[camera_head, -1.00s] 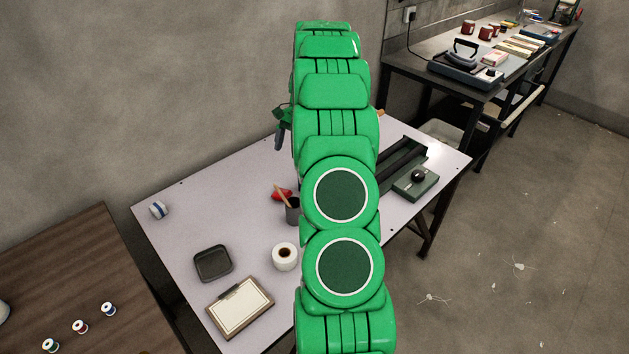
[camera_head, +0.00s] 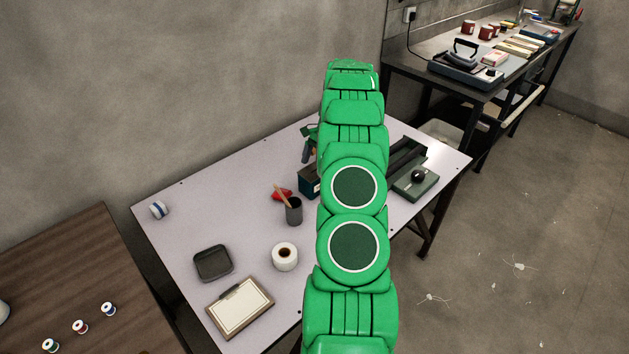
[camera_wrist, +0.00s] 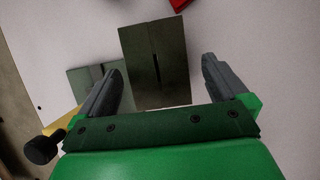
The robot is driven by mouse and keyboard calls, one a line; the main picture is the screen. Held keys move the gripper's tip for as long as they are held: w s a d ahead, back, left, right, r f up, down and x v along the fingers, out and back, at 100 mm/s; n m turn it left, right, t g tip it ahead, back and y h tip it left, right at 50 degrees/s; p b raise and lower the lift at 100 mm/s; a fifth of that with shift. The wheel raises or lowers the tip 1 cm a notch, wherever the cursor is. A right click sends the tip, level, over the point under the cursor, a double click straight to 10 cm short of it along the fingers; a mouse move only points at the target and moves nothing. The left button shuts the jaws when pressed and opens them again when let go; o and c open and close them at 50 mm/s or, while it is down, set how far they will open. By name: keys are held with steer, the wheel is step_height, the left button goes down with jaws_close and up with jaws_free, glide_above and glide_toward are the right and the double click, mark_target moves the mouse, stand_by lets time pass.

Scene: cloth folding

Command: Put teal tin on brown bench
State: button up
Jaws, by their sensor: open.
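The teal tin (camera_head: 309,187) is a dark teal box on the pale table, partly hidden behind my arm in the head view. In the wrist view a dark greenish box (camera_wrist: 155,60), which appears to be the tin, lies between my spread fingers. My gripper (camera_wrist: 162,64) is open, with one finger on each side of the box and nothing gripped. In the head view my gripper (camera_head: 307,152) shows only partly, just above the tin. The brown bench (camera_head: 50,265) is the dark wooden surface at the lower left.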

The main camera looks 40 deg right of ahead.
mark_target(313, 174)
steer(key=shift+s+x, duration=0.2)
steer(key=shift+x, duration=2.35)
steer(key=c, duration=1.3)
steer(key=shift+r, duration=0.15)
steer(key=shift+r, duration=0.35)
step_height(313, 174, up, 2)
steer(key=shift+w, duration=0.15)
steer(key=shift+s+a+r, duration=1.4)
steer(key=shift+s+r, duration=0.3)
steer(key=shift+s, duration=0.2)
steer(key=shift+s+a+r, duration=1.4)
steer(key=shift+s+r, duration=0.3)
steer(key=shift+s, duration=0.25)
steer(key=shift+s+a+r, duration=1.4)
steer(key=shift+s+r, duration=0.25)
steer(key=shift+s, duration=0.25)
